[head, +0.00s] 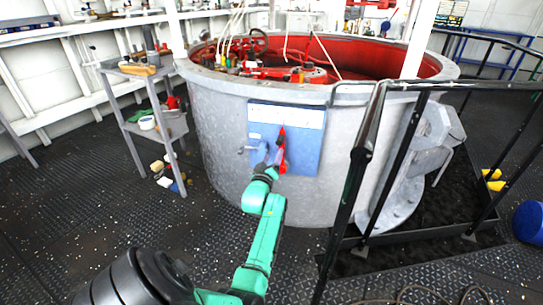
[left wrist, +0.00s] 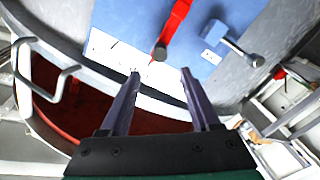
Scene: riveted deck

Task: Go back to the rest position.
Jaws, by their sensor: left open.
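My left gripper (head: 267,154) is at the front of a blue panel (head: 309,147) on the side of a large grey round tank (head: 215,130). In the left wrist view the two fingers of my left gripper (left wrist: 160,74) are apart, with nothing held between them. A red lever (head: 282,148) stands on the panel close to the gripper. In the left wrist view the red lever (left wrist: 175,28) lies just beyond the fingertips; I cannot tell whether they touch it. A blue block with a metal handle (left wrist: 222,36) is beside it. My right gripper is not in view.
A grey trolley (head: 125,70) with tools and a bowl stands left of the tank. Black railings (head: 357,165) rise close on the right. A blue drum (head: 529,222) stands at the far right. The deck at the left front (head: 70,220) is mostly clear.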

